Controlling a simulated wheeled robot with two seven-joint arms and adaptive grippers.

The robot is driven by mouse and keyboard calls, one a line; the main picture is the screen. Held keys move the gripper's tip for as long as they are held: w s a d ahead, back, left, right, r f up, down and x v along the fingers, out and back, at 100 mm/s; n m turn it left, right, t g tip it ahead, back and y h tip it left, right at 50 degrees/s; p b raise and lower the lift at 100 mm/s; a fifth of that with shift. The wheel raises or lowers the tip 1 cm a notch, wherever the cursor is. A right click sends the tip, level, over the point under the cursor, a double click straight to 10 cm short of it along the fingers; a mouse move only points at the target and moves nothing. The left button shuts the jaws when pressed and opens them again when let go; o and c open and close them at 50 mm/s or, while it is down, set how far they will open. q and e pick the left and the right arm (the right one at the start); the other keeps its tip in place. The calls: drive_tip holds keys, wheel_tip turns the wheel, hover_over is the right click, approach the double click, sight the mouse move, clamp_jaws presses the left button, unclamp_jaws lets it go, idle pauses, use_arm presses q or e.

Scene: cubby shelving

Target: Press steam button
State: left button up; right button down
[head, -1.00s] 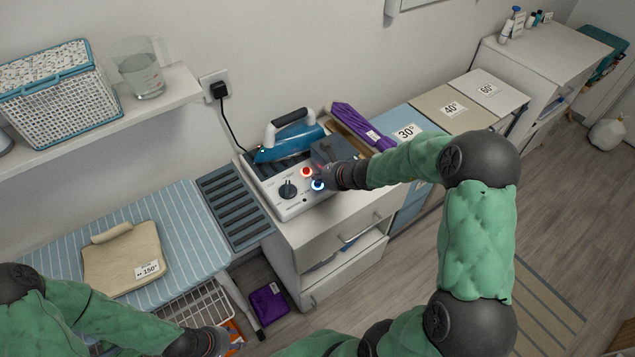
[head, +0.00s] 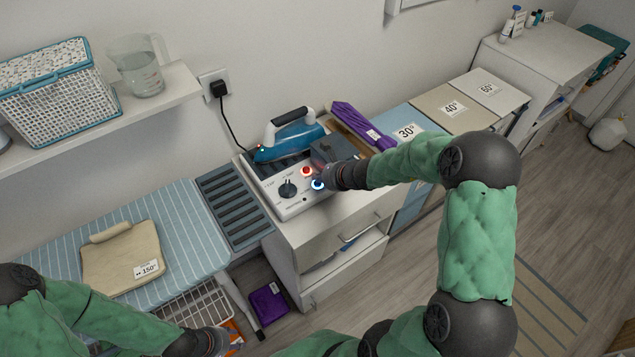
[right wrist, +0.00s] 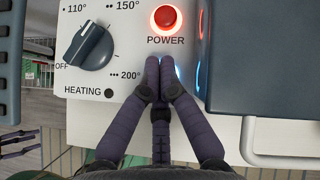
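The steam station (head: 290,208) is a white panel with a dark dial (right wrist: 85,48), a red-lit power button (right wrist: 165,18) and a blue-lit round button (head: 317,184). No label for the blue-lit button is readable. My right gripper (right wrist: 160,68) is shut and empty, its fingertips together at the panel just below the POWER label. In the right wrist view the fingers hide most of the blue-lit button, and only a blue glow shows beside the tips. I cannot tell whether they touch it. My left gripper (head: 222,341) is low at the bottom of the head view, its fingers unclear.
A blue iron (head: 290,140) rests on the station. A dark grey box-like part (right wrist: 258,60) rises right beside my right fingers. A purple folded item (head: 362,127) lies behind. An ironing board (head: 185,220) with a beige folded cloth (head: 122,257) stands left.

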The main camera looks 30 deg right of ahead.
sight(320, 184)
drive_tip(key=shift+f, duration=0.25)
idle(0.3)
drive_tip(key=shift+r, duration=0.5)
wheel_tip(320, 184, up, 6)
drive_tip(key=p, duration=0.5)
idle(0.3)
